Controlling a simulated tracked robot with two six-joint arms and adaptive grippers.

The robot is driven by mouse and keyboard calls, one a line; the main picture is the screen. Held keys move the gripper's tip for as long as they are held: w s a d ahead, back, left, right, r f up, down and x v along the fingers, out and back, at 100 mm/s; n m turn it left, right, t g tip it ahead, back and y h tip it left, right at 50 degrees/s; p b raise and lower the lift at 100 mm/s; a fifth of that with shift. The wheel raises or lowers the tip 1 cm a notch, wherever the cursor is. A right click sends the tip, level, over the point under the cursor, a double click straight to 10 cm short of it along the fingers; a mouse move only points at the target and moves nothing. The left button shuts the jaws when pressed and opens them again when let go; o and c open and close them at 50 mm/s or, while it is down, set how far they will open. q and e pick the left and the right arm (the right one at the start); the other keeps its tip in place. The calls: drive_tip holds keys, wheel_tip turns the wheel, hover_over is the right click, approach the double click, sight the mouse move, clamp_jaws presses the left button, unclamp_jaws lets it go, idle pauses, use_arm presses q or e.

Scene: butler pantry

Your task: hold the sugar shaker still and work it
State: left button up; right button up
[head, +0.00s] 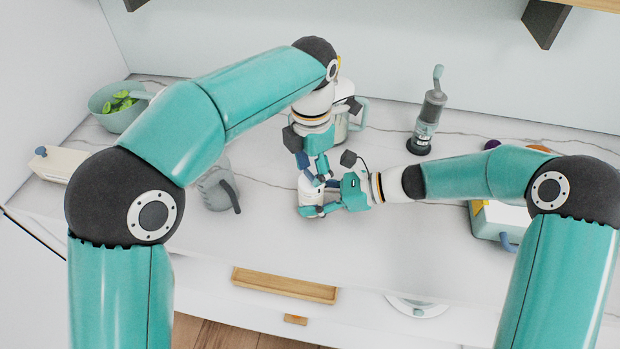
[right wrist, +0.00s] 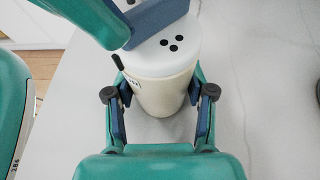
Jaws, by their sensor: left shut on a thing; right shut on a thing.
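The sugar shaker (head: 308,188) stands upright on the pale counter and is partly hidden by both grippers. In the right wrist view it has a cream body (right wrist: 163,97) and a white lid (right wrist: 160,60) with dark round holes and a black mark at the lid's edge. My right gripper (head: 322,198) is shut on the body from the right, one finger on each side of it in the right wrist view (right wrist: 160,110). My left gripper (head: 310,173) comes from above and is shut on the lid, hiding part of it.
A grey jug (head: 214,190) stands left of the shaker. A bowl of green pieces (head: 116,115) and a cream box (head: 48,165) are farther left. A grey grinder (head: 429,115) stands behind right, a white box (head: 502,218) at right. The counter in front of the shaker is clear.

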use_arm(q)
drive_tip(key=shift+o, duration=1.3)
drive_tip(key=shift+f, duration=0.2)
use_arm(e)
drive_tip(key=shift+s, duration=0.1)
use_arm(q)
drive_tip(key=shift+c, duration=1.2)
drive_tip(key=shift+w+r, duration=0.1)
drive_tip(key=shift+r, duration=0.6)
drive_tip(key=shift+c, duration=1.4)
drive_tip(key=shift+r, duration=2.45)
use_arm(e)
drive_tip(key=o, duration=1.5)
